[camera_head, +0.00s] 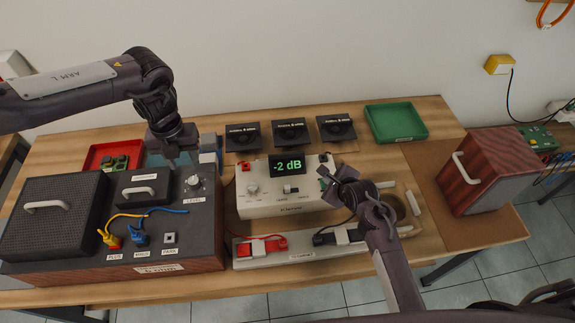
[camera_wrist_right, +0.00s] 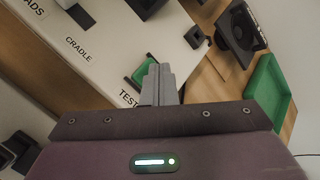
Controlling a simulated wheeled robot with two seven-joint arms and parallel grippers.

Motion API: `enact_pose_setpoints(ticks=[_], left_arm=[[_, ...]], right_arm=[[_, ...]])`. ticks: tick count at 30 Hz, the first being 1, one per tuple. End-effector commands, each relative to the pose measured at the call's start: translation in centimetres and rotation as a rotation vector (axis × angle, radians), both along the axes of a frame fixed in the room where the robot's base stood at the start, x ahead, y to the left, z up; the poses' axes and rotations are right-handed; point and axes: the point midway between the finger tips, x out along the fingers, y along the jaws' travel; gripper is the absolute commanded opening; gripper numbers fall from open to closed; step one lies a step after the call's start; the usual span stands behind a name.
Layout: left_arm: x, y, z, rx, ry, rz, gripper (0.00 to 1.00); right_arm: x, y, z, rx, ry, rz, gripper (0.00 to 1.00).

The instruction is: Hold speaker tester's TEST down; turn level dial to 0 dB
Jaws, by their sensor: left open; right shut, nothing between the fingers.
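The white speaker tester (camera_head: 290,203) stands mid-table, and its display (camera_head: 286,165) reads -2 dB in green. Its green TEST button (camera_wrist_right: 143,72) shows in the right wrist view beside the TEST label. My right gripper (camera_head: 328,178) is shut and empty. Its fingertips (camera_wrist_right: 158,80) overlap the button in that view; contact looks likely, but the fingers hide part of it. The level dial (camera_head: 193,182) is a grey knob above the LEVEL label on the dark amplifier (camera_head: 190,225). My left gripper (camera_head: 178,158) is open, pointing down just above and behind the dial, apart from it.
Red and black plugs sit in the grey strip (camera_head: 300,257) in front. Several black speaker drivers (camera_head: 290,133) stand behind the tester. A green tray (camera_head: 396,123) lies back right, a red tray (camera_head: 113,155) back left. A wooden speaker box (camera_head: 486,170) stands at right.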

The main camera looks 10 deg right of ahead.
Motion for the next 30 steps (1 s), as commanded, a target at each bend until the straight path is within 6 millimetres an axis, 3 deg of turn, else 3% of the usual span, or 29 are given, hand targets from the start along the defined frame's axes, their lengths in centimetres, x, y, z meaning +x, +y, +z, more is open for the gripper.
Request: enact_pose_setpoints(ticks=[11,24,30], left_arm=[[0.0,0.0,0.2,0.0,0.0,0.063,0.51],[0.0,-0.2,3.0,-0.002,0.001,0.851,0.51],[0.0,-0.1,3.8,0.0,0.0,1.061,0.51]], right_arm=[[-0.1,0.0,-0.1,0.0,0.002,0.001,0.0],[-0.1,0.0,-0.1,0.0,0.002,0.001,0.0],[-0.1,0.0,-0.1,0.0,0.002,0.001,0.0]])
